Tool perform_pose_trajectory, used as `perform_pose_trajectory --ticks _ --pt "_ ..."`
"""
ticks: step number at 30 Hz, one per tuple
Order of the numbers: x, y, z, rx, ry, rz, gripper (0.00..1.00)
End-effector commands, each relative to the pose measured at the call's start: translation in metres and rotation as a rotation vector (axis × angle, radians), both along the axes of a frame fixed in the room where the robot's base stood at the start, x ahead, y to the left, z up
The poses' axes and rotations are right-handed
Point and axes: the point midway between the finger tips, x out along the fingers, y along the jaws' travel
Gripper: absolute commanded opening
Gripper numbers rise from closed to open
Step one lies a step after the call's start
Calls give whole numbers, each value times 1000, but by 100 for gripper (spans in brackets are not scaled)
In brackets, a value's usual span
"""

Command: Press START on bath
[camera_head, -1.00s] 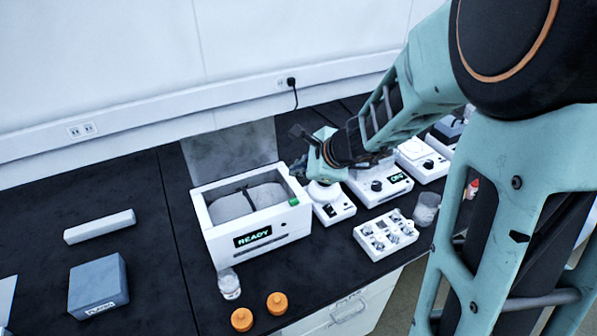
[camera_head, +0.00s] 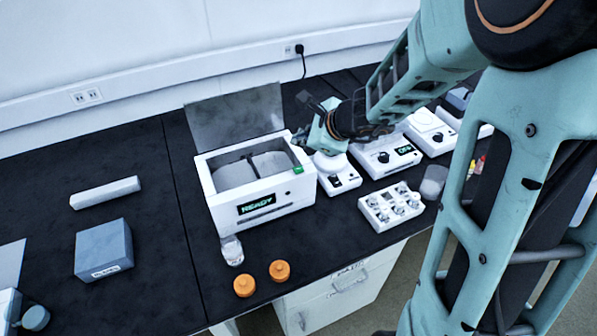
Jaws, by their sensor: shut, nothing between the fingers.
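The bath (camera_head: 215,207) is a white open-topped box on the black bench, with a lit display reading READY on its front. A small green patch (camera_head: 298,169) sits at its top right front corner, and a small dark round spot shows on the front below it. I cannot read a START label. My gripper (camera_head: 300,138) is shut and empty, pointing down near the bath's right rear side, behind the green patch in the picture. Its fingertips are small here, and I cannot tell whether they touch the bath.
A grey panel (camera_head: 236,120) stands behind the bath. A small white device (camera_head: 345,181) and a dial device (camera_head: 383,160) stand right of it. A white vial rack (camera_head: 391,207), clear jar (camera_head: 231,251) and two orange caps (camera_head: 279,270) are near the front edge. A blue-grey block (camera_head: 103,248) lies left.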

Motion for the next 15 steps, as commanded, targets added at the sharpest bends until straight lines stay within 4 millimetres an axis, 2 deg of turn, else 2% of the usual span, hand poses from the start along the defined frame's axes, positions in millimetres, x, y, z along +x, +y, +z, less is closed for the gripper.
perform_pose_trajectory --ticks 1,7,15 --pt "0 0 -13 0 2 -1 0" --pt "-1 0 -44 0 2 0 0" --pt "0 0 -66 0 0 0 0"
